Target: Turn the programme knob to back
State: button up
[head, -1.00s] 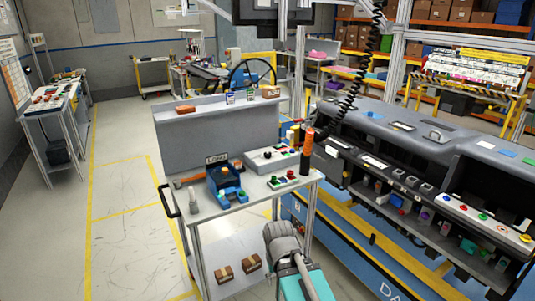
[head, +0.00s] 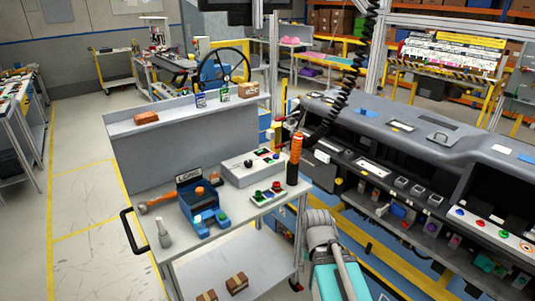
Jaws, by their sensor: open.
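A light grey control box (head: 238,172) stands on the cart's top, towards the back right. A small dark round knob (head: 248,163) and coloured buttons show on its top. It may be the programme knob, but its markings and pointer direction are too small to read. My arm shows at the bottom centre right, in front of the cart and apart from the box. The fingers of my gripper cannot be seen.
The cart (head: 225,215) also holds a blue fixture (head: 203,208) marked LONG, an orange-handled tool (head: 295,158), a button pad (head: 268,194) and a grey peg (head: 163,233). The dashboard module (head: 400,150) stands at right. Floor at left is clear.

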aim_at(249, 164)
jog(key=z, duration=0.25)
jog(key=i, duration=1.05)
jog(key=u, duration=0.2)
